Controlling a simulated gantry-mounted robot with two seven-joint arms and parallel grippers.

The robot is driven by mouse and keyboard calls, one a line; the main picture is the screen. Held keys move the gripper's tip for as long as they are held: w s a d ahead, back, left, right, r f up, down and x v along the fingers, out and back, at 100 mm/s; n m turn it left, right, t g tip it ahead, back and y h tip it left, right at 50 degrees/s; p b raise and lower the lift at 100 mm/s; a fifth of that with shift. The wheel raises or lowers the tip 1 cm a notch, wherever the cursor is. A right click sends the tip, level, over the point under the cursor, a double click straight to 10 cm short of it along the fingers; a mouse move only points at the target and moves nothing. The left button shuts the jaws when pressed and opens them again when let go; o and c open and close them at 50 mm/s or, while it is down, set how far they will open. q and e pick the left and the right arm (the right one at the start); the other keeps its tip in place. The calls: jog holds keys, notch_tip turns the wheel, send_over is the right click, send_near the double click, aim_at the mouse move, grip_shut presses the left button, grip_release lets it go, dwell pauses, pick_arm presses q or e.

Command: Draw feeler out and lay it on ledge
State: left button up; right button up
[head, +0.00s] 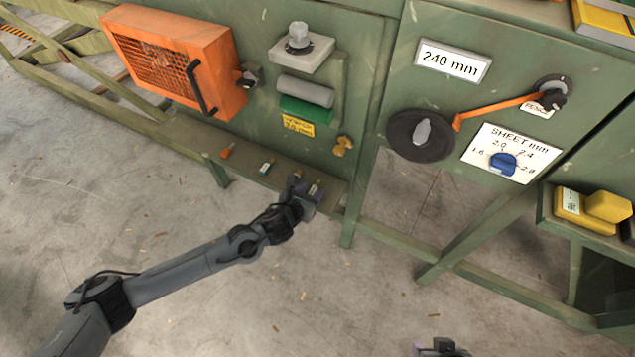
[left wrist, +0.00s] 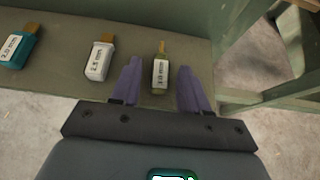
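Several short feeler-like pieces with handles lie on the green ledge (head: 245,166). In the left wrist view, a teal one (left wrist: 17,46) reads about 2.0 mm, a white one (left wrist: 98,62) has a label I cannot read surely, and an olive one (left wrist: 161,70) carries a white label. An orange piece (head: 226,152) lies further left on the ledge. My left gripper (head: 308,192) is over the ledge's right part. In the left wrist view its purple fingers (left wrist: 157,88) are open, with the olive feeler between them, apart from both. My right gripper (head: 440,347) barely shows at the bottom edge.
Above the ledge are an orange guard (head: 175,55) with a black handle, a green-and-grey roller block (head: 306,97) and a brass knob (head: 343,146). A dial panel (head: 510,153) and an orange lever (head: 495,108) are to the right. Open floor lies in front.

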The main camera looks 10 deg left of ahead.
pick_arm(q)
jog(key=shift+r, duration=0.1)
jog(key=shift+s+r, duration=0.15)
jog(key=shift+s, duration=0.1)
jog(key=p+v, duration=0.4)
jog(key=v, duration=0.6)
jog(key=shift+s, duration=0.1)
